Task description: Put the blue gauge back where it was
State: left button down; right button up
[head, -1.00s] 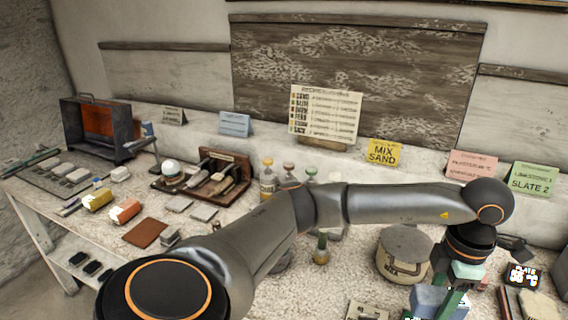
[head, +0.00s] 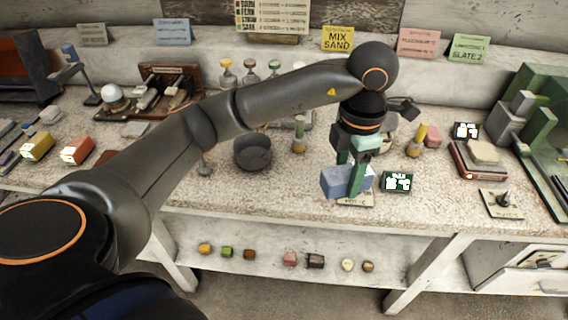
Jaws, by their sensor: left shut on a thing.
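The blue gauge, a blue-grey block (head: 334,182), is in the head view right of the middle, near the table's front edge. My left gripper (head: 357,182), with green fingers, points down and is shut on it. The fingers cover the block's right part. A pale card or plate (head: 355,202) shows just under the block and fingers. I cannot tell whether the block touches it. My right gripper is not in view.
A small display (head: 397,182) stands close to the right of the gripper. A red-brown box with a stone (head: 480,158) and green machine (head: 540,125) are at the right. Bare tabletop lies between bowl and block.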

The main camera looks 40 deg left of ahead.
pick_arm(q)
jog(key=w+a+f+p, duration=0.1)
jog(key=w+a+f, duration=0.25)
jog(key=a, duration=0.45)
send_over(299, 185)
jog(key=f, duration=0.5)
jog(key=shift+s+d+f+p, duration=0.1)
jog(key=shift+d+f+p, duration=0.2)
jog(key=shift+f, duration=0.1)
jog(key=f, duration=0.3)
jog(key=shift+a+f+p, duration=0.1)
jog(key=shift+a+p, duration=0.2)
jog(key=shift+p, duration=0.1)
jog(key=shift+f, duration=0.25)
jog(key=shift+f, duration=0.1)
jog(key=c, duration=0.7)
grip_release()
jog(key=shift+f, duration=0.1)
jog(key=o, duration=0.5)
jog(key=shift+c, duration=0.2)
